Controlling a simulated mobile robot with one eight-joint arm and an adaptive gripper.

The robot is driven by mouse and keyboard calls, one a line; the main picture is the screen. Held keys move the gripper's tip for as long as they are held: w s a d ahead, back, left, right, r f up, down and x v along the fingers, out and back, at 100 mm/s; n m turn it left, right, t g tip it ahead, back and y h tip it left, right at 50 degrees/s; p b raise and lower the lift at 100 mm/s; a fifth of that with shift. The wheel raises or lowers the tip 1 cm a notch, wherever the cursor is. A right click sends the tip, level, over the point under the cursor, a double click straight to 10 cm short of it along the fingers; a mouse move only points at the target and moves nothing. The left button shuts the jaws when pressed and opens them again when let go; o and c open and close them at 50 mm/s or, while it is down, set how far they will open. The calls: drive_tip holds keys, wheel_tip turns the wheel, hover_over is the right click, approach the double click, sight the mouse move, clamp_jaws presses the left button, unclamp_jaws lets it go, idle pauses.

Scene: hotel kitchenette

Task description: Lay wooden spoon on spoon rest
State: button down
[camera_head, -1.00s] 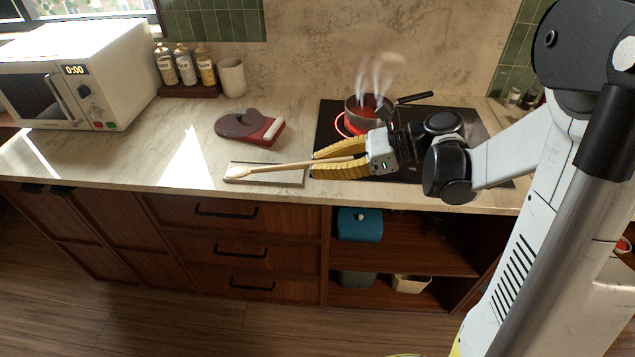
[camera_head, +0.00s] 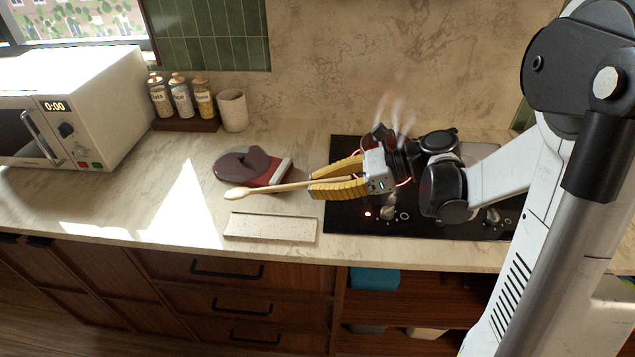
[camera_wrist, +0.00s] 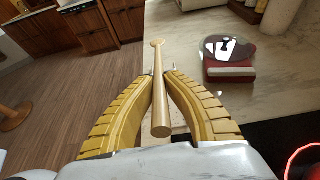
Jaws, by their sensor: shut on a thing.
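The wooden spoon (camera_head: 262,190) is held by its handle in my gripper (camera_head: 318,184), whose yellow fingers are shut on it. Its bowl end points left in the head view. In the wrist view the spoon (camera_wrist: 159,95) runs forward between the fingertips (camera_wrist: 160,76), bowl farthest away. The spoon rest (camera_head: 270,228) is a pale rectangular tray on the counter, empty, near the front edge and left of the cooktop. In the head view the spoon appears behind and above it. The exact height of the spoon over the counter is hard to tell.
A microwave (camera_head: 75,110), spice jars (camera_head: 181,98) and a cup (camera_head: 232,110) stand at the back left. The counter left of the rest is clear.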

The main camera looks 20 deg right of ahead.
wheel_tip(320, 180, down, 8)
drive_tip(key=b, duration=0.6)
drive_tip(key=c, duration=1.5)
unclamp_jaws()
drive_tip(key=shift+o, duration=0.2)
drive_tip(key=v, duration=1.2)
drive_tip(key=shift+a, duration=0.1)
